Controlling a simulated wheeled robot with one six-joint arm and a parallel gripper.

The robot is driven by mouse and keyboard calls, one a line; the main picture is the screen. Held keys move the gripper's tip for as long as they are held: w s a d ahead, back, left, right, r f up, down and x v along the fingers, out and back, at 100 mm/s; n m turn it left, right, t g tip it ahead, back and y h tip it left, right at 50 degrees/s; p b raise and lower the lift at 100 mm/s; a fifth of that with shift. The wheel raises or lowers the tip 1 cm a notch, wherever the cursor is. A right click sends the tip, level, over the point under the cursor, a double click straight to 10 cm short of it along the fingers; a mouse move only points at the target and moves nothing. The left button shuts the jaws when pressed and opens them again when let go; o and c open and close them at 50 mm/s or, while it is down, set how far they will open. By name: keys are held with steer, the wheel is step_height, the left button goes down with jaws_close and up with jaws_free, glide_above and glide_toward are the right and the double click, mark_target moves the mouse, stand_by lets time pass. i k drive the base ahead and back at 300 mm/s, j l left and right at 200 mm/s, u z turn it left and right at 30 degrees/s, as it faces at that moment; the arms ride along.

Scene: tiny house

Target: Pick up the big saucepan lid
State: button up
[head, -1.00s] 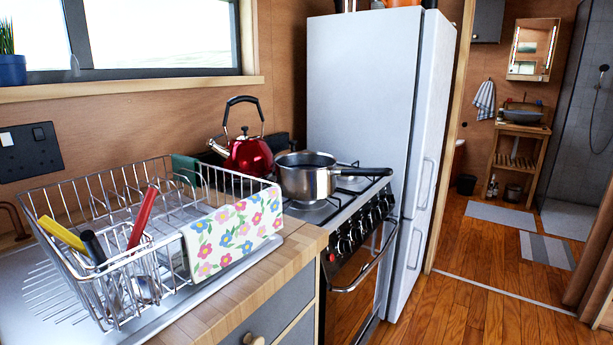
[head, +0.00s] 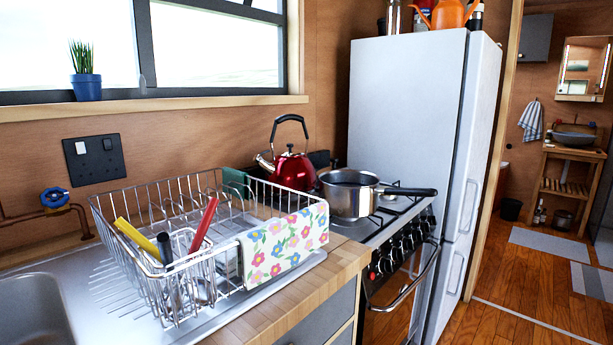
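No saucepan lid can be made out in the head view. A steel saucepan (head: 350,199) with a black handle stands on the stove (head: 395,245), and its top looks open with no lid on it. The wire dish rack (head: 140,200) on the left counter holds utensils with yellow, black and red handles and some clear or metal items that are hard to tell apart. My gripper is not in view.
A red kettle (head: 292,171) stands on the back of the stove. A floral cloth (head: 284,245) hangs over the rack's right end. A tall white fridge (head: 408,110) stands beyond the stove. A sink (head: 32,310) is at lower left. Wooden floor (head: 510,290) is open at right.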

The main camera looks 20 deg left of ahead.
mark_target(319, 170)
steer(key=i+l+u, duration=0.1)
steer(key=u, duration=0.35)
steer(key=i+l+u, duration=0.1)
steer(key=u, duration=0.3)
steer(key=l+u, duration=0.3)
steer(key=u, duration=0.15)
steer(key=i+l+u, duration=0.1)
steer(key=u, duration=0.35)
steer(key=l+u, duration=0.2)
steer(key=l, duration=0.35)
steer(key=l+u, duration=0.15)
steer(key=l, duration=0.35)
steer(key=k+l+u, duration=0.2)
steer(key=l, duration=0.3)
steer(key=l+u, duration=0.15)
steer(key=l, duration=0.4)
steer(key=k+l+u, duration=0.2)
steer(key=l, duration=0.3)
steer(key=i, duration=0.1)
